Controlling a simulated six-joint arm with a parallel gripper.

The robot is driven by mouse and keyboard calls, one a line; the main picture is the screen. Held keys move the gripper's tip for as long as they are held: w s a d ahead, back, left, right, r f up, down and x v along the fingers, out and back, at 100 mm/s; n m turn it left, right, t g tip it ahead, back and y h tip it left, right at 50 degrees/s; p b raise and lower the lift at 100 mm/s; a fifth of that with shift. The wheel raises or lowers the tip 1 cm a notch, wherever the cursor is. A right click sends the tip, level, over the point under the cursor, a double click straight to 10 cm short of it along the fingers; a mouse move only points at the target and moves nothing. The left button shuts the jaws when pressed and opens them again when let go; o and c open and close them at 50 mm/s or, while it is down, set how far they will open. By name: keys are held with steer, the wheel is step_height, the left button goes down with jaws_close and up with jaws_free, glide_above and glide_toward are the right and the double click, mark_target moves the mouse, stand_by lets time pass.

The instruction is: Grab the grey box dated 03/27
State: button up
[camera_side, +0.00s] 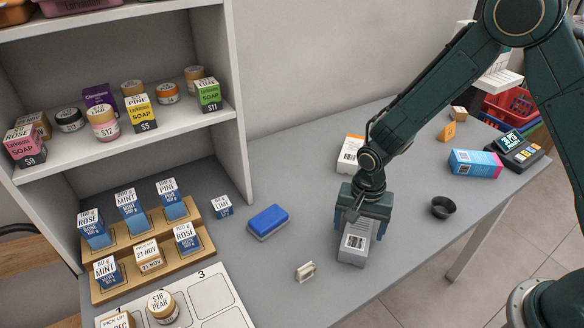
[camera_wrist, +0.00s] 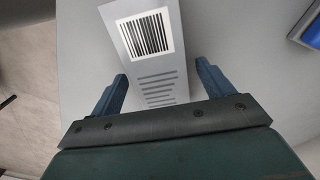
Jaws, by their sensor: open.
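A grey box (camera_side: 354,249) with a white barcode label stands on the grey counter, right of centre in the side view. In the wrist view the grey box (camera_wrist: 158,62) shows its barcode and several dark stripes; no date is readable in either view. My gripper (camera_side: 362,222) is right over the box, pointing down, with its blue fingers at the box's sides. In the wrist view my gripper (camera_wrist: 160,88) is open, with one finger on each side of the box and a visible gap to it on the right.
A blue sponge-like block (camera_side: 268,221) and a small beige clip (camera_side: 305,271) lie left of the box. A white and orange box (camera_side: 351,154) stands behind my gripper, and a black cup (camera_side: 443,207) is to the right. A shelf (camera_side: 130,147) with soap boxes fills the left.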

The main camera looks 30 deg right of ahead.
mark_target(359, 226)
steer(key=shift+f, duration=0.6)
steer(key=c, duration=1.1)
steer(key=shift+r, duration=0.15)
step_height(359, 226, up, 20)
steer(key=shift+f, duration=0.1)
stand_by(0.6)
